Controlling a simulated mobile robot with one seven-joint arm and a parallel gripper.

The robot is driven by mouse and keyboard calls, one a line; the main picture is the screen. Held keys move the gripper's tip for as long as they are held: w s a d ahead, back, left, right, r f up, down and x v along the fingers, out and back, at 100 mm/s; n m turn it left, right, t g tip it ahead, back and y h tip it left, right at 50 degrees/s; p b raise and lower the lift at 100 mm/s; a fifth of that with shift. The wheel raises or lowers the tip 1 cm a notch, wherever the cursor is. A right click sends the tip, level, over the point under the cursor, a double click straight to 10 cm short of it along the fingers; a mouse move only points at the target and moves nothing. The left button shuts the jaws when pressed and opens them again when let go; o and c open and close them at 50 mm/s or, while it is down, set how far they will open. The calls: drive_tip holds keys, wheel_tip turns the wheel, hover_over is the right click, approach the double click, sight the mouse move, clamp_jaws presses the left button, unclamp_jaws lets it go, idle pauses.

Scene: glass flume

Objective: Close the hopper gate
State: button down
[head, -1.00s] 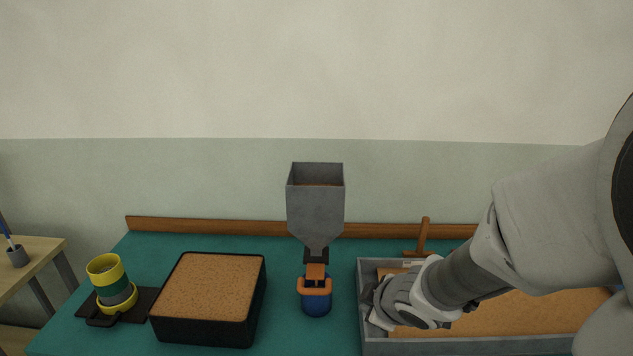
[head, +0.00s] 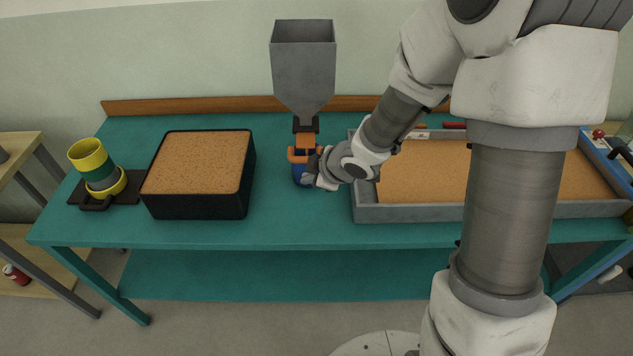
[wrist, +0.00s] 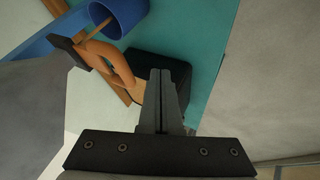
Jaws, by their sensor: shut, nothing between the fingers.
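The grey hopper (head: 303,65) stands over the teal bench in the head view, its funnel pointing down. An orange gate piece (head: 305,141) sits under its spout.
A black box of sand (head: 198,205) is left of the cup. A grey tray of sand (head: 408,212) is to the right, under my arm. A yellow and green stacked container (head: 95,163) stands at far left. Bench front between box and tray is clear.

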sight(306, 142)
drive_tip(key=shift+w+d+r+p, duration=0.1)
drive_tip(key=shift+w+r+p, duration=0.1)
drive_tip(key=shift+w, duration=0.45)
drive_tip(key=shift+w+d+r+p, duration=0.1)
drive_tip(key=shift+w+r+p, duration=0.1)
drive_tip(key=shift+w, duration=0.45)
drive_tip(key=shift+w+r+p, duration=0.1)
drive_tip(key=shift+w+p, duration=0.7)
drive_tip(key=shift+w, duration=0.5)
